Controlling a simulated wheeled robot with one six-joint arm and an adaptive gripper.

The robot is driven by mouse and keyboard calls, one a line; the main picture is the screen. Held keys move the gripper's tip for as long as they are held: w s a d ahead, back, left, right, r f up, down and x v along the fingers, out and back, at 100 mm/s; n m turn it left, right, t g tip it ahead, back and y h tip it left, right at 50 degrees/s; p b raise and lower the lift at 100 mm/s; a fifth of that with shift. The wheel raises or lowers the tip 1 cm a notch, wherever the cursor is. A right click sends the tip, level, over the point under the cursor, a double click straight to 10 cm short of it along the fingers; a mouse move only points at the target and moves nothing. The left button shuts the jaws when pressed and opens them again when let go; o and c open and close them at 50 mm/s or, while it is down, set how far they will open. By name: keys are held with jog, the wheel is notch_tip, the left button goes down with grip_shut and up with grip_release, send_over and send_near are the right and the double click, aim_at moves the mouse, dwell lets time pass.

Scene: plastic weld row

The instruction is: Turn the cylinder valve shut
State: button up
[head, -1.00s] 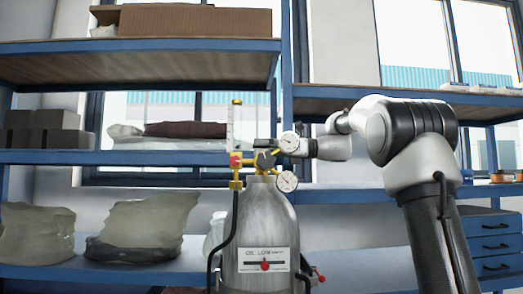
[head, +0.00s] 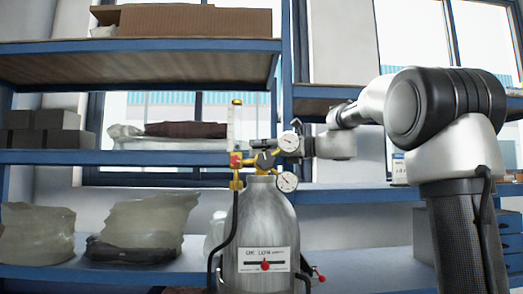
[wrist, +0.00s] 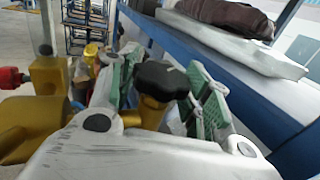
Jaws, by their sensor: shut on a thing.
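The grey gas cylinder (head: 262,225) stands upright with a white label. Brass valve fittings (head: 238,183) and two round gauges are at its top. The dark valve knob (head: 264,160) sits above the cylinder's neck. My gripper (head: 274,150) reaches it from the right at the height of the upper gauge (head: 289,142). In the wrist view the black knob (wrist: 161,78) on its yellow stem sits between the green finger pads of my gripper (wrist: 160,98), which is shut on it. Part of the contact is hidden.
The lower gauge (head: 287,182) is close under my gripper. Blue-edged shelves (head: 140,158) with bags and boxes are behind. A black hose hangs down the cylinder's left side.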

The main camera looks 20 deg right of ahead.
jog(key=shift+m+t+h, duration=0.4)
jog(key=shift+t, duration=0.1)
jog(key=o, duration=1)
jog(key=shift+o, duration=0.2)
notch_tip(320, 180, up, 10)
